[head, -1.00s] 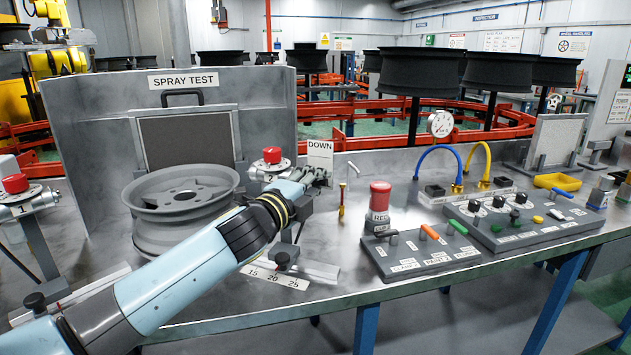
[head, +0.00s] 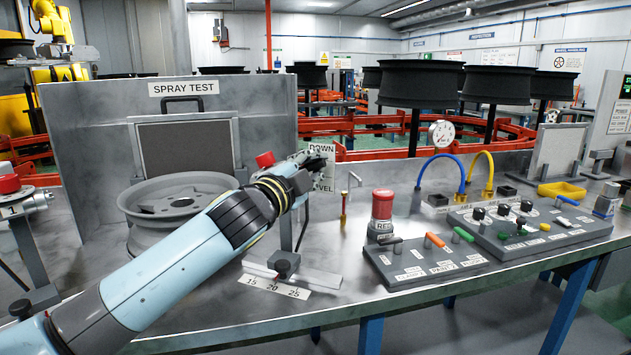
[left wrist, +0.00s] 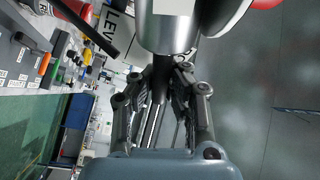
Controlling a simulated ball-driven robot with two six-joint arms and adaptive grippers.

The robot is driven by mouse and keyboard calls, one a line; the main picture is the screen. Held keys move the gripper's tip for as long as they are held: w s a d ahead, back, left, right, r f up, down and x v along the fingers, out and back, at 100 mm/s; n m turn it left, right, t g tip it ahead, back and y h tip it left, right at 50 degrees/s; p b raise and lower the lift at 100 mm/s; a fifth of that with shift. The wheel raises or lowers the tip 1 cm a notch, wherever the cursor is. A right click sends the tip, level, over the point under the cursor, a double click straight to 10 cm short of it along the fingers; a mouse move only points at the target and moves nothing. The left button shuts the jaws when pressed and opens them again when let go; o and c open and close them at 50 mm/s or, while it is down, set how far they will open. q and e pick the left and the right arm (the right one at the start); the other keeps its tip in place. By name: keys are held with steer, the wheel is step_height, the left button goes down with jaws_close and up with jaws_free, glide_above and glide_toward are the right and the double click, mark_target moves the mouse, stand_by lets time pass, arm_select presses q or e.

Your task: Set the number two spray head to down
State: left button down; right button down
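The number two spray head shows in the head view as a tilted red cap (head: 265,160), with most of its body hidden behind my left arm. My left gripper (head: 313,163) is in front of the white plate (head: 322,150) marked DOWN at the top and LEVEL lower down. In the left wrist view, the fingers of this gripper (left wrist: 160,88) close around the spray head's dark barrel (left wrist: 160,74), below its silver body (left wrist: 166,30). The plate's lettering (left wrist: 108,24) shows at the upper left there. My right gripper is in neither view.
The number one spray head (head: 12,190) stands at the left. A wheel (head: 180,195) sits before the SPRAY TEST panel (head: 80,130). A slider scale (head: 275,287) lies below my arm. A red button (head: 382,205) and lever boxes (head: 425,262) stand to the right.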

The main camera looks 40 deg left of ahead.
arm_select(q)
steer(key=c, duration=1.5)
jaws_free()
steer(key=shift+s+a+r, duration=0.1)
steer(key=shift+s, duration=0.25)
steer(key=shift+o, duration=1.1)
steer(key=shift+w, duration=0.15)
steer(key=s+d+f, duration=0.1)
steer(key=s, duration=1.1)
steer(key=shift+d, duration=0.2)
steer(key=shift+f, duration=0.15)
